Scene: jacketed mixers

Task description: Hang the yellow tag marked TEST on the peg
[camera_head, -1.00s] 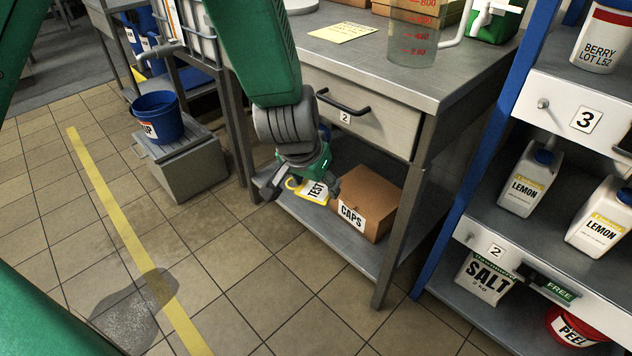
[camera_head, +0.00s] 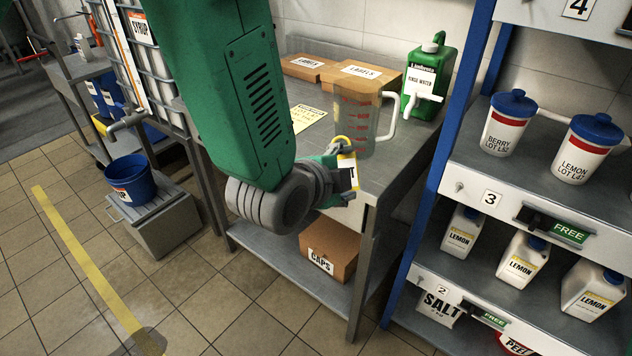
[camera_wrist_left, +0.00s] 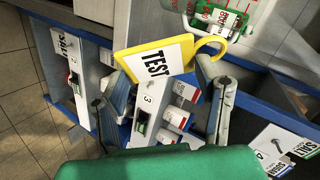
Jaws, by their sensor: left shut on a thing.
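The yellow tag marked TEST (camera_head: 347,174) is in my left gripper (camera_head: 340,190), held up in front of the bench's right front corner. In the left wrist view the tag (camera_wrist_left: 155,62) shows its white TEST label and its yellow hook loop, which curves to the right. The two fingers of my left gripper (camera_wrist_left: 160,95) stand on either side of the tag there. The exact grip contact is hard to see. My right gripper is not in view.
A clear measuring jug (camera_head: 358,120) and a green rinse-water can (camera_head: 428,75) stand on the bench near the tag. The blue-framed shelf rack (camera_head: 455,110) with bottles is to the right. A CAPS box (camera_head: 330,248) lies on the lower shelf.

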